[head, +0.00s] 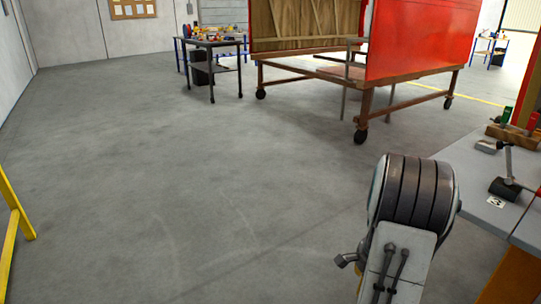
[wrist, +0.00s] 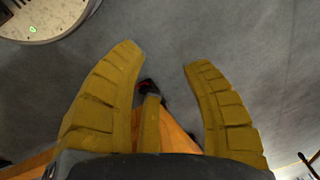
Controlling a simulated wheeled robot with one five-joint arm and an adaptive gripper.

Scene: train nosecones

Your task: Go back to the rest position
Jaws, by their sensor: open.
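My gripper (wrist: 164,56) shows in the wrist view with its two ribbed yellow fingers spread apart. Nothing is between them; bare grey floor shows beyond the tips. In the head view my arm rises at the lower right, beside the workbench, and the gripper fingers cannot be seen there. An orange-brown wooden piece (wrist: 176,134) shows below and behind the fingers in the wrist view, partly hidden by them.
A grey workbench (head: 463,210) with tools stands close at the right. A red-panelled wheeled cart (head: 415,40) stands ahead. A small dark table (head: 212,43) stands at the back. A yellow rail (head: 12,225) is at the left. The floor between is clear.

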